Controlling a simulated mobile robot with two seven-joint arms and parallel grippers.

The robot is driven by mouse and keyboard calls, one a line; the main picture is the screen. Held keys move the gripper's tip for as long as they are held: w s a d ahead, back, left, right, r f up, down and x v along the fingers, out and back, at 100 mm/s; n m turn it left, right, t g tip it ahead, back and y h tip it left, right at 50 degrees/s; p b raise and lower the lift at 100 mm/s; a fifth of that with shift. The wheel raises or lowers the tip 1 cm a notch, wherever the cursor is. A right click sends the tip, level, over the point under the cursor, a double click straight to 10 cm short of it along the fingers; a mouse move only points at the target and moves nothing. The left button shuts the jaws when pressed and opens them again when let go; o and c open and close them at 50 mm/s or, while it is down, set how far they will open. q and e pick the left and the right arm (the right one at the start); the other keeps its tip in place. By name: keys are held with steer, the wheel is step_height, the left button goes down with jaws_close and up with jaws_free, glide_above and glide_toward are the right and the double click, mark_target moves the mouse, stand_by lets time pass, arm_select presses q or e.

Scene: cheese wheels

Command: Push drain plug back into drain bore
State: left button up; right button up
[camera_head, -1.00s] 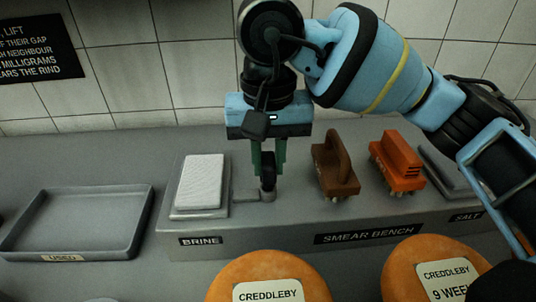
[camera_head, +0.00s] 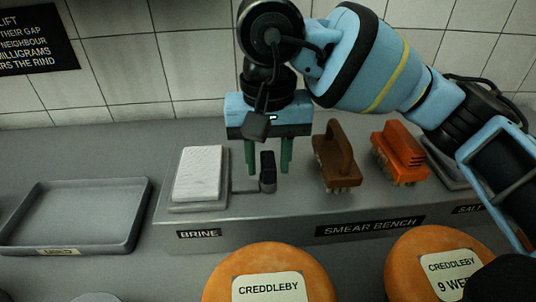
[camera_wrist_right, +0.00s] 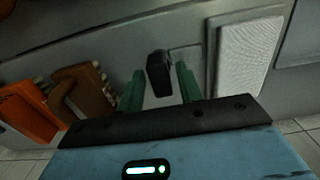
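The black drain plug (camera_head: 268,172) stands upright at the end of the thin channel beside the brine pad (camera_head: 199,172). Its lower end is down at the drain bore, whose opening it hides; I cannot tell how deep it sits. My right gripper (camera_head: 268,172) is open above the bench, with one green finger on each side of the plug. In the right wrist view the plug (camera_wrist_right: 158,72) shows between the fingers (camera_wrist_right: 160,88), with a gap on both sides. My left gripper is not in view.
A brown brush (camera_head: 335,160) and an orange brush (camera_head: 400,155) stand to the right on the smear bench (camera_head: 300,215). An empty grey tray (camera_head: 70,245) lies at the left. Orange cheese wheels (camera_head: 310,262) lie in front. A tiled wall (camera_head: 150,60) is behind.

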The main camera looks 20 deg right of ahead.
mark_target(268, 159)
steer(key=shift+o, duration=0.7)
step_height(268, 159, up, 8)
steer(key=shift+f+p, duration=0.1)
steer(key=shift+p, duration=0.25)
stand_by(0.4)
